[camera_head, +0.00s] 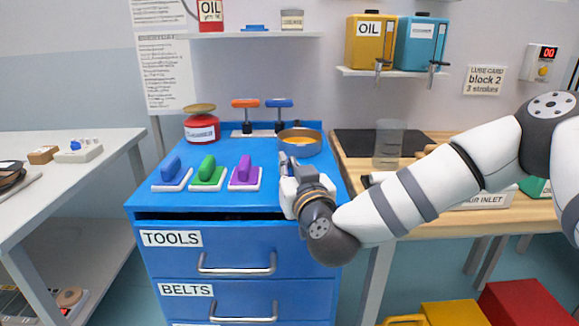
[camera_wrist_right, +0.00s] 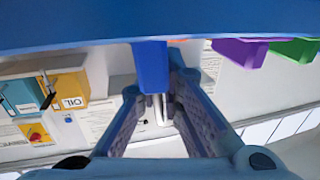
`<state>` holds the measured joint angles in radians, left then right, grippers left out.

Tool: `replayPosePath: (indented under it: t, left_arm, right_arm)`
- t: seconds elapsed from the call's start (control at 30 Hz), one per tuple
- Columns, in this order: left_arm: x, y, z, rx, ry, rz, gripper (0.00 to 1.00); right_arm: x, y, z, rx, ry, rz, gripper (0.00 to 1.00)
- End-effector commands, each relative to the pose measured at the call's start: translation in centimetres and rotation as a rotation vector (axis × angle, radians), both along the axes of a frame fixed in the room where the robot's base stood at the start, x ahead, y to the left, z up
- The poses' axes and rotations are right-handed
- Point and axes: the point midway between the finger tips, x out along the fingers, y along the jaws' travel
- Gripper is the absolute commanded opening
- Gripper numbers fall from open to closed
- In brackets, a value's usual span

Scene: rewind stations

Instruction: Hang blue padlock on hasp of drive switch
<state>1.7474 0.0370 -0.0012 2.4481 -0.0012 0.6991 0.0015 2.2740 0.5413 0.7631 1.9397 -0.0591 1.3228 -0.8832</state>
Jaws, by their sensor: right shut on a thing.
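My right gripper (camera_head: 291,172) is over the right front of the blue cabinet's top, right of the purple-handled piece. In the right wrist view its fingers (camera_wrist_right: 154,88) stand either side of a blue block (camera_wrist_right: 150,65), which I take to be the blue padlock; pale rods like a shackle show by it. In the head view the gripper hides most of the held thing. A red and yellow rotary switch (camera_wrist_right: 38,133) shows in the wrist view. No hasp can be made out. My left gripper is out of view.
Blue (camera_head: 172,168), green (camera_head: 208,168) and purple (camera_head: 245,169) handled pieces stand on white bases on the blue cabinet (camera_head: 235,215). A pan (camera_head: 300,148) and red tin (camera_head: 202,130) stand behind. A wooden bench (camera_head: 450,220) adjoins at right. A wall box (camera_head: 541,65) shows "00".

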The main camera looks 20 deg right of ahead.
Motion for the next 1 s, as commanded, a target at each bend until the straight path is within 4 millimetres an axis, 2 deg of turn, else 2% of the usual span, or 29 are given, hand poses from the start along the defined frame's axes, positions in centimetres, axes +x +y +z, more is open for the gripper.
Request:
replayPosePath:
  t: [0.1,0.13,0.2,0.47,0.6,0.73,1.0]
  left_arm:
    - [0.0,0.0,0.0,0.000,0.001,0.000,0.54]
    - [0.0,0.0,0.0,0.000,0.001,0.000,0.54]
    - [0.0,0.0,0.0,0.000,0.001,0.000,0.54]
    - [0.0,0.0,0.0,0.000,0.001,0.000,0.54]
    - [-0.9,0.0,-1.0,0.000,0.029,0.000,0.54]
    - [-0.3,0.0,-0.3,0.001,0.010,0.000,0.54]
    - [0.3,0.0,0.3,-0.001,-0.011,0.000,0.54]
  right_arm:
    - [0.0,0.0,-0.4,0.000,0.000,0.000,0.00]
    - [0.0,0.0,-0.4,0.000,0.000,0.000,0.14]
    - [0.0,0.0,-0.4,0.000,0.001,0.000,0.28]
    - [0.0,0.0,-0.4,0.000,0.001,0.000,0.28]
    - [0.1,-0.1,-1.1,0.003,0.009,-0.001,0.28]
    - [-2.3,0.2,-0.2,-0.001,0.002,0.003,0.28]
    - [-8.1,0.5,-0.4,-0.001,0.001,0.004,0.28]
